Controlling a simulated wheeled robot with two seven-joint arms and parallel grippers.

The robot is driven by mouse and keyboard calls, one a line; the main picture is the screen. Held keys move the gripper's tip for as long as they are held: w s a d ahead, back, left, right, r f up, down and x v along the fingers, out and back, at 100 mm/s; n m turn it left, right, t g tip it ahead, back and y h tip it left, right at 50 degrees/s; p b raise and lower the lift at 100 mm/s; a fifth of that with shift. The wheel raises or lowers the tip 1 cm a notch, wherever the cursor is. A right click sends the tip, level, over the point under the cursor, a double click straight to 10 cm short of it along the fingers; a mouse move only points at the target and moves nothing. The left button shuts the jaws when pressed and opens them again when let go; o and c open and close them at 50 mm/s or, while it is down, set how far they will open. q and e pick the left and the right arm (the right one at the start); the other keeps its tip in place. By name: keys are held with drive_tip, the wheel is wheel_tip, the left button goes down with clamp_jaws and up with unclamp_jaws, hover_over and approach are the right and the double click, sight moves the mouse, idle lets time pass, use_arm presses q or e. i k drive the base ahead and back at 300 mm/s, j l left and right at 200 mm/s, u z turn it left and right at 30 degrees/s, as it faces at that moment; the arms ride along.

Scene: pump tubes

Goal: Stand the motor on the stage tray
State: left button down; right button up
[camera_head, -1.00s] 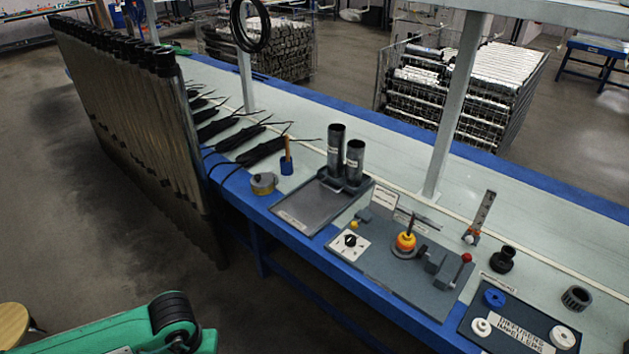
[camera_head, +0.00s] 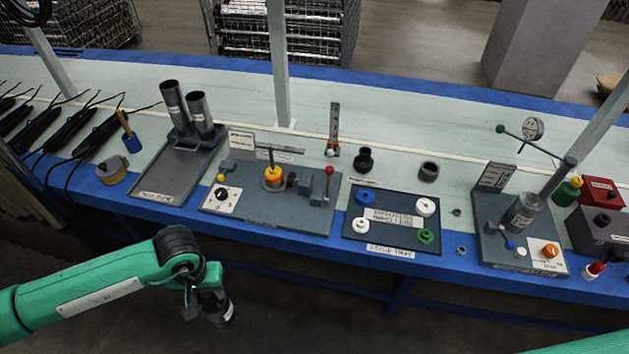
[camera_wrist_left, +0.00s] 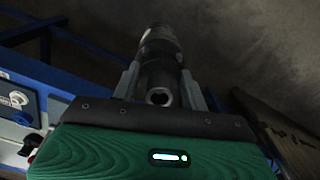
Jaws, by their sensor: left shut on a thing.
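My left gripper (camera_head: 212,297) hangs in front of the bench, over the floor. It is shut on the motor (camera_head: 226,312), a dark cylinder with its lower end pointing down. In the left wrist view the motor (camera_wrist_left: 160,50) sits between the two fingers, with a round socket-like end facing the camera. The stage tray (camera_head: 390,237) is a dark flat tray on the bench, right of the gripper and apart from it. It carries a blue, a green and two white round parts and a printed label. My right gripper is out of view.
Left of the tray is a grey fixture plate (camera_head: 250,212) with an orange part and a red-knobbed lever. Two upright tubes (camera_head: 172,104) stand further left. A test stand (camera_head: 520,262) with a gauge is at the right. Black parts (camera_head: 364,160) stand behind the tray.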

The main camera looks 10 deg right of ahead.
sight(394, 215)
drive_tip(key=l+z, duration=0.1)
drive_tip(key=z, duration=0.85)
drive_tip(key=i+j, duration=0.05)
